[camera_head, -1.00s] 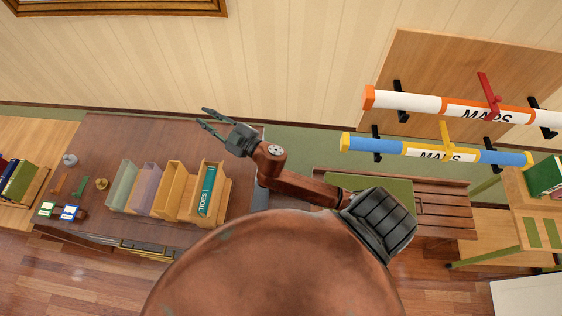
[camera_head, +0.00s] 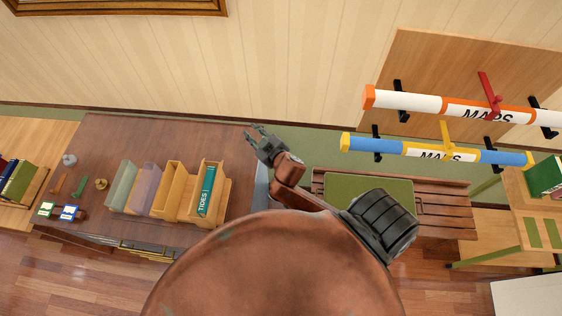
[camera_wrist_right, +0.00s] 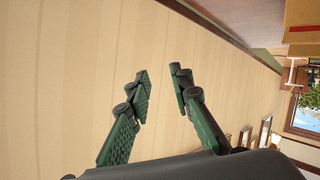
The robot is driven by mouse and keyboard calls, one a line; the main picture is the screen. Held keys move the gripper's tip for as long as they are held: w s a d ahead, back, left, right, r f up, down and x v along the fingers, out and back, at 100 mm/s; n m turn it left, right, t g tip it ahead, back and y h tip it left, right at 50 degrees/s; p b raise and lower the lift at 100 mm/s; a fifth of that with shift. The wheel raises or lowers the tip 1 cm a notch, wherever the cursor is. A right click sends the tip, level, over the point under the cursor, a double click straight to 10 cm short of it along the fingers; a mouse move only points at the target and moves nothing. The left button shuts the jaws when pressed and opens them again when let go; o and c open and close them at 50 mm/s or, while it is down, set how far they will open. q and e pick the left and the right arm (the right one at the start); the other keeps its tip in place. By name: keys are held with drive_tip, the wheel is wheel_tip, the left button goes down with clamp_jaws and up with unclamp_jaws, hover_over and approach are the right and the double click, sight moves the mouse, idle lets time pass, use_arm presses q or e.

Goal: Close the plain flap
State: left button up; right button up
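I cannot make out for sure which thing is the plain flap. A flat green panel with a pale edge (camera_head: 368,190) lies by the slatted bench, partly behind my right arm. My right gripper (camera_head: 254,130) is in the head view, above the right end of the brown cabinet top, near the wall. In the right wrist view my right gripper (camera_wrist_right: 159,72) has its fingers apart with nothing between them, facing the striped wall. My left gripper is not in view.
The brown cabinet (camera_head: 135,140) holds a row of file boxes, one with a green TIDES book (camera_head: 206,189). A white map tube (camera_head: 420,103) and a blue-yellow one (camera_head: 375,144) hang on a wooden board (camera_head: 440,60). A slatted bench (camera_head: 445,205) stands below.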

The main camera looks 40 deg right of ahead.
drive_tip(key=s+d+f+m+g, duration=0.1)
drive_tip(key=s+d+f+g, duration=0.1)
drive_tip(key=s+f, duration=0.3)
drive_tip(key=s+d+f+m+g+h, duration=0.1)
drive_tip(key=s+d+f+g, duration=0.1)
drive_tip(key=s+f, duration=0.3)
drive_tip(key=shift+s+d+f+g+b, duration=0.35)
drive_tip(key=shift+f+g, duration=0.15)
drive_tip(key=shift+f, duration=0.85)
